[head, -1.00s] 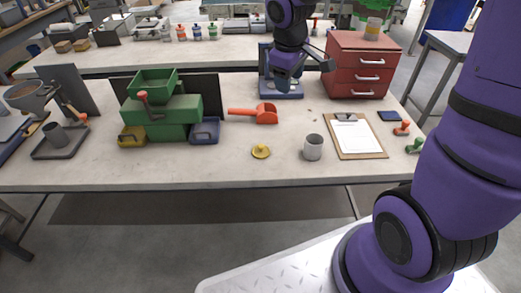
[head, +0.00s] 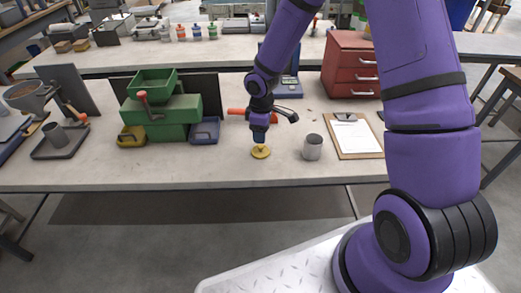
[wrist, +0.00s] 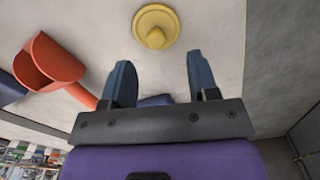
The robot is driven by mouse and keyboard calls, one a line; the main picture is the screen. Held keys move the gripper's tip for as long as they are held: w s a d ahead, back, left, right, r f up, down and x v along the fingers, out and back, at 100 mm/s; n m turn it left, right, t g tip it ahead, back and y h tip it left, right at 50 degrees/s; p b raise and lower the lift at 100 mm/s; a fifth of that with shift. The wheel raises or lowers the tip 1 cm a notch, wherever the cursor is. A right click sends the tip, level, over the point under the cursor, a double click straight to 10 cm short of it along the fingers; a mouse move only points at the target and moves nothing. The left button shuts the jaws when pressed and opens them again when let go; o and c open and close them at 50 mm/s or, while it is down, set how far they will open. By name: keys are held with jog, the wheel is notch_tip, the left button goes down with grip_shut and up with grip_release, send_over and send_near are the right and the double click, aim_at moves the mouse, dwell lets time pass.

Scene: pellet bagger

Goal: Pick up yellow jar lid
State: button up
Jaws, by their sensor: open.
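The yellow jar lid (head: 260,152) lies flat on the front part of the workbench, knob up. In the wrist view the lid (wrist: 156,26) shows as a yellow disc with a round knob, just beyond the fingertips. My gripper (wrist: 159,62) is open and empty, with two blue fingers spread apart. In the head view my gripper (head: 260,138) is right over or just behind the lid; the exact height gap is hard to tell. The lid is apart from both fingers in the wrist view.
A grey cup (head: 313,147) stands right of the lid, with a clipboard (head: 357,137) beyond it. An orange scoop (wrist: 50,66) lies behind, partly hidden by my arm in the head view. The green machine (head: 165,118) and blue tray (head: 206,130) are left. The bench front is clear.

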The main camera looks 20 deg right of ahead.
aim_at(261, 149)
jog(key=shift+w+f, duration=0.2)
jog(key=shift+f, duration=1.55)
jog(key=shift+w+f, duration=0.15)
jog(key=shift+f, duration=1.6)
jog(key=c, duration=1)
jog(key=shift+r, duration=0.1)
